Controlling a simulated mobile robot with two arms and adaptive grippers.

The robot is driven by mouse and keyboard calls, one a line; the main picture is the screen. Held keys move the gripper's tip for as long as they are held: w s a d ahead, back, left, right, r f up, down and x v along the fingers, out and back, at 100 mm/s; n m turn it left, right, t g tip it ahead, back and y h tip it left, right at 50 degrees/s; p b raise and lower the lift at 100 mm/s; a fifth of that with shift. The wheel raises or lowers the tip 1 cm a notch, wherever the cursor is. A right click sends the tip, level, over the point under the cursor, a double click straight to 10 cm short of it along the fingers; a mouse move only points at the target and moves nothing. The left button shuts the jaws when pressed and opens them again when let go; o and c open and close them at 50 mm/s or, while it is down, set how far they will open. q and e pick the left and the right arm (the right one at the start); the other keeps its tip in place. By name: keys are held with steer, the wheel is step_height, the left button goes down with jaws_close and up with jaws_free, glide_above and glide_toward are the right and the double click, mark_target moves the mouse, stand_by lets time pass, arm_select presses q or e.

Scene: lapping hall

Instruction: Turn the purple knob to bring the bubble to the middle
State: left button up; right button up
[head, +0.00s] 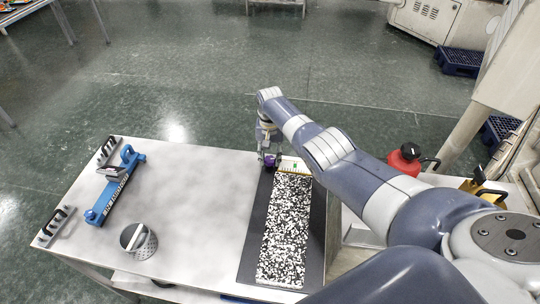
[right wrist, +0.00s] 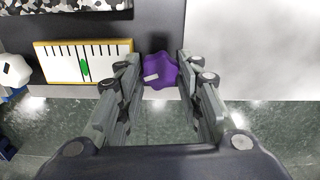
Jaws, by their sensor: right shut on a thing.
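The purple knob (right wrist: 160,72) has a lobed rim and a small pale mark on its face. It also shows in the head view (head: 270,161) at the far left corner of the dark plate. My right gripper (right wrist: 159,78) is shut on the knob, with a finger on each side of it. The bubble scale (right wrist: 112,69) is a pale panel with a yellow edge and black tick marks, beside the knob. The green bubble (right wrist: 84,68) sits close to the middle of the scale, slightly tilted. My left gripper is out of view.
A black-and-white speckled slab (head: 284,235) lies on the dark plate (head: 253,240) on the white table (head: 190,190). A blue tool (head: 115,187), bar handles and a perforated cylinder (head: 138,240) stand left. A red can (head: 403,162) is at right. The table's middle is clear.

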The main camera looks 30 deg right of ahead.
mark_target(270, 158)
steer(key=shift+w+r, duration=0.1)
steer(key=o, duration=1.1)
steer(key=shift+c, duration=0.2)
steer(key=shift+r, duration=0.7)
step_height(270, 158, up, 10)
steer(key=shift+r, duration=0.25)
